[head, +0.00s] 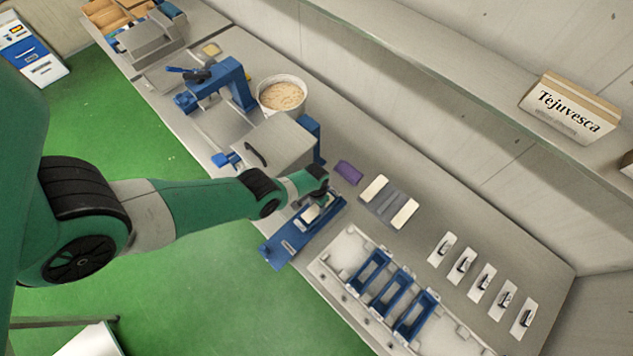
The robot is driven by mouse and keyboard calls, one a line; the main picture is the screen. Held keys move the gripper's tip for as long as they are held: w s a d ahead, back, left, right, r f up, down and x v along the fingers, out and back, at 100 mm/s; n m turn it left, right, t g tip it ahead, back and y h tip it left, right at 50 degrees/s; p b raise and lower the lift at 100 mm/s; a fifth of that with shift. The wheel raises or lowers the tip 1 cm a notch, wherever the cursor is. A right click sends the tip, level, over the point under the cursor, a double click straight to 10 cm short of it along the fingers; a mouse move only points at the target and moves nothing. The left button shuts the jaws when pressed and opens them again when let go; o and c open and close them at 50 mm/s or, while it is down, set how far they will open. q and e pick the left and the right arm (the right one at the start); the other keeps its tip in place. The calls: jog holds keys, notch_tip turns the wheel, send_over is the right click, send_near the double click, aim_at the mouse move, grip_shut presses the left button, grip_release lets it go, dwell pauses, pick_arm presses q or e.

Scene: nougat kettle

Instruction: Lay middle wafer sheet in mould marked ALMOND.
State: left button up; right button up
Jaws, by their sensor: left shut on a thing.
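My left gripper (309,204) is shut on a cream wafer sheet (311,214), over a long blue mould (275,254). I cannot tell whether the sheet touches the mould floor. The mould carries a small white label whose word is too small to read. A grey holder (388,203) to the right bears two cream sheets, one at its left end (374,188) and one at its right end (404,214); its middle place is bare. Three more blue moulds (392,293) sit in a pale rack, with no readable marking. My right gripper is not in view.
A steel box (273,148) and a white tub (282,95) of pale grains stand behind the gripper. A purple block (348,172) lies near the holder. Several white plates with dark pieces (483,283) line the right of the bench. A shelf (450,80) runs above.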

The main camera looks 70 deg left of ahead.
pick_arm(q)
jog(key=o, duration=1.6)
